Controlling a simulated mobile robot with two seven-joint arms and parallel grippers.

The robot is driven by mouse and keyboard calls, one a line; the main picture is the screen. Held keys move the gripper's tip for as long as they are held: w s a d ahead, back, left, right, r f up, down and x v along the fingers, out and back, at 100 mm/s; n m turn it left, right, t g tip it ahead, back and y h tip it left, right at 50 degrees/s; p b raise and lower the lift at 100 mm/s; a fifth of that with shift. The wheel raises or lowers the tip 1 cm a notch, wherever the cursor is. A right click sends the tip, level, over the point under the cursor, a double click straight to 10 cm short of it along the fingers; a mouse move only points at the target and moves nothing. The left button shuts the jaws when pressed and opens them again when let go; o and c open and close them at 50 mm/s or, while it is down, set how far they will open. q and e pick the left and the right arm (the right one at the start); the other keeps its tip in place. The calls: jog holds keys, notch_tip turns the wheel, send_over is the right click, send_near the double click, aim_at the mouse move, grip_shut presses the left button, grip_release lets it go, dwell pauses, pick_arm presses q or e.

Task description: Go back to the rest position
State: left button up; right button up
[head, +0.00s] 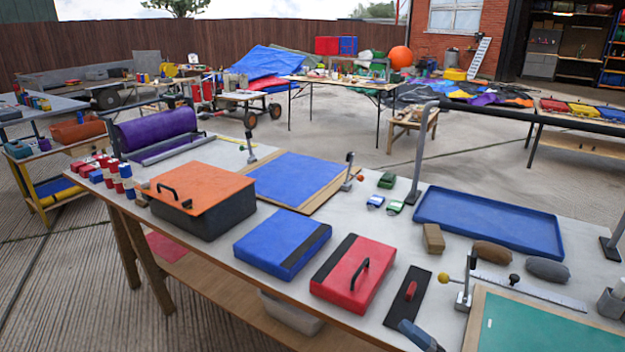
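Neither of my grippers shows in the head view, and no arm of mine can be made out. The long grey-topped workbench (222,243) runs across the view in front of me. On it stands a dark box with an orange lid (205,185), its lid closed. A blue padded block (282,245) and a red padded block with a black handle (352,272) lie near the front edge. A blue sheet on a wooden board (298,178) lies behind them. A blue tray (490,217) lies empty at the right.
A black trowel-like tool with a red handle (410,292) and a green mat (550,335) lie at the front right. Upright metal posts (420,155) stand on the bench. A purple roll (157,128) is at the back left. Open concrete floor (345,150) lies beyond.

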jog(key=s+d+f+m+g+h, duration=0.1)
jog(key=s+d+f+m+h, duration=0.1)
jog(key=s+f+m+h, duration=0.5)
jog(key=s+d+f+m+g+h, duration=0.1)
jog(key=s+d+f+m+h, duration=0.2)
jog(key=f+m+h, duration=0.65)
pick_arm(q)
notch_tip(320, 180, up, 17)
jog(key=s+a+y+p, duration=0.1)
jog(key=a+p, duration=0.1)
jog(key=p, duration=2.3)
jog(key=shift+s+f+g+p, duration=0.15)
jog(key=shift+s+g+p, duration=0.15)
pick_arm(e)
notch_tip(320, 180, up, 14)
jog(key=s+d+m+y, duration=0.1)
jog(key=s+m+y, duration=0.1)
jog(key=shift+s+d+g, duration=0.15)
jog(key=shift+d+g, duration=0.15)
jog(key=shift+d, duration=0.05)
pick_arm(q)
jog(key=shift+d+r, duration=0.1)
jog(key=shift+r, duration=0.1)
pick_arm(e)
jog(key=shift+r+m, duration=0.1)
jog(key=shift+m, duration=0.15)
